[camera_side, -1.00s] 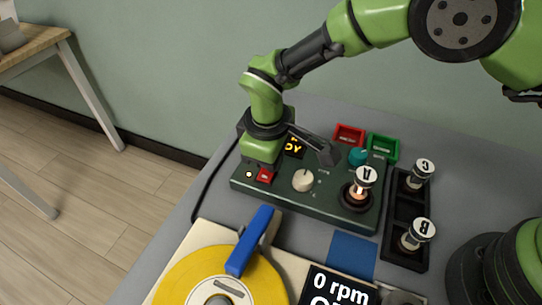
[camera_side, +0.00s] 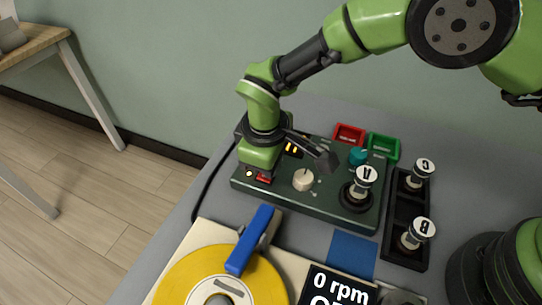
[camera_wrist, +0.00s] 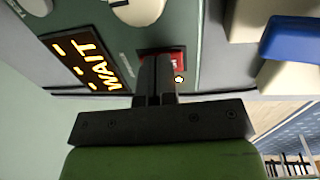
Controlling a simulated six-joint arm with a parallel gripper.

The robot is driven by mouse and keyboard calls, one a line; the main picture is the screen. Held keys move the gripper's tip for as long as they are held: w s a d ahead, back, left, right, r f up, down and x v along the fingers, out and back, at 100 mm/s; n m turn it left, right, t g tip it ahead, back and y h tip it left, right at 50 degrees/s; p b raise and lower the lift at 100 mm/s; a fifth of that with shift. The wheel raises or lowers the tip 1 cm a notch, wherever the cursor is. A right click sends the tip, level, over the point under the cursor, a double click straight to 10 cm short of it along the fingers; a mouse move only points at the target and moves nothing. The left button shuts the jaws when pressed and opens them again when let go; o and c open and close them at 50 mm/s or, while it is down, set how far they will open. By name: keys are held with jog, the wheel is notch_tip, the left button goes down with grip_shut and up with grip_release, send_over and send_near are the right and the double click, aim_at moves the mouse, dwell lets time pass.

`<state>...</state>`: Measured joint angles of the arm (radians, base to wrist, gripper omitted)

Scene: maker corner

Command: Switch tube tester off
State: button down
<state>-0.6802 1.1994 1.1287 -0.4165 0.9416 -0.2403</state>
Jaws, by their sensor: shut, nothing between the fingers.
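The tube tester (camera_side: 300,201) is a dark green box on the grey bench. Its red switch (camera_side: 264,180) is at the front left corner, beside a small lit lamp (camera_side: 249,173). My gripper (camera_wrist: 157,62) is shut and empty, pointing down with its fingertips at the red switch (camera_wrist: 178,61), covering part of it; whether they touch it I cannot tell. The amber display (camera_wrist: 84,62) reads WAIT. Tube A (camera_side: 365,180) stands in the tester's socket without a visible glow. A cream knob (camera_side: 303,180) and teal knob (camera_side: 357,156) are on the panel.
A black rack (camera_side: 392,240) on the right holds tubes C (camera_side: 421,172) and B (camera_side: 417,234). Red (camera_side: 350,134) and green (camera_side: 384,146) bins stand behind the tester. A yellow disc (camera_side: 190,275) machine with a blue arm (camera_side: 249,240) is in front.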

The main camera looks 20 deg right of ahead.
jog(key=shift+s+a+r, duration=0.1)
jog(key=shift+s+a, duration=0.1)
notch_tip(320, 180, up, 14)
jog(key=s+a, duration=0.1)
dwell(0.6)
jog(key=shift+a, duration=0.1)
jog(key=shift+w+d, duration=0.5)
jog(key=f, duration=0.9)
jog(key=w+d+f, duration=0.1)
jog(key=f, duration=0.4)
jog(key=shift+w+d, duration=0.1)
